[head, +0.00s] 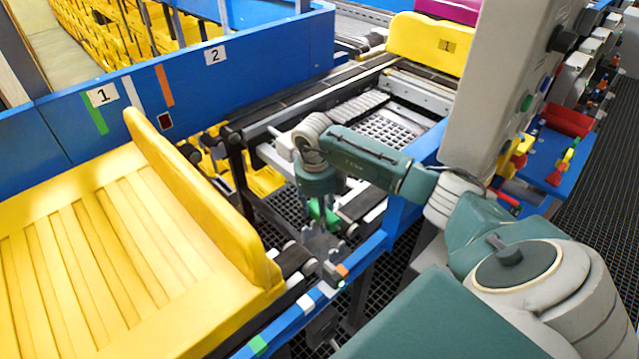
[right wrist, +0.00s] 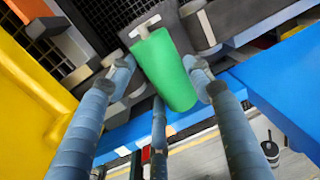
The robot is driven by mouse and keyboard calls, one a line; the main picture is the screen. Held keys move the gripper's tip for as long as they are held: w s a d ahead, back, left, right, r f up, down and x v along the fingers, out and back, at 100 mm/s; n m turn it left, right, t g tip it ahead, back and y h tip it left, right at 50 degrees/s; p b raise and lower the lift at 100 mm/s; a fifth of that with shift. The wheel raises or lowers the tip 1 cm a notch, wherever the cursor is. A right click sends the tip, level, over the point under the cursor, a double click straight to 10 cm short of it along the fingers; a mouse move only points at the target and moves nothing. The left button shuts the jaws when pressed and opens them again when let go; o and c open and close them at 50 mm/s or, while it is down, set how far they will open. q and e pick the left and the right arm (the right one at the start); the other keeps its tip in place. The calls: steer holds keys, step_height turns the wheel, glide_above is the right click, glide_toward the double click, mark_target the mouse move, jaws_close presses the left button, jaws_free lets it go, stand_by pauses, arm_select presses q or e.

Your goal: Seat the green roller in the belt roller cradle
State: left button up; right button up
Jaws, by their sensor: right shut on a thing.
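The green roller (right wrist: 170,75) lies between the blue-grey fingers of my right gripper (right wrist: 160,85) in the right wrist view. A pale shaft end with a crosspiece shows at its far end; its near end is partly hidden by the fingers. In the head view, a small part of the green roller (head: 331,216) shows beside my right gripper (head: 322,240), which points down into the gap in the conveyor line. The cradle is not clearly distinguishable; grey brackets (right wrist: 202,28) and dark belt parts are close around the roller. My left gripper is out of view.
A yellow tray (head: 100,250) with a raised wall stands left of the gap. A blue rail (head: 300,312) with coloured marks runs along the near side. A perforated grey conveyor section (head: 385,130) and another yellow tray (head: 430,42) lie beyond.

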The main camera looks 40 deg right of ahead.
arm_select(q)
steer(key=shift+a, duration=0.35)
arm_select(e)
steer(key=shift+r+n, duration=0.15)
steer(key=shift+n, duration=0.15)
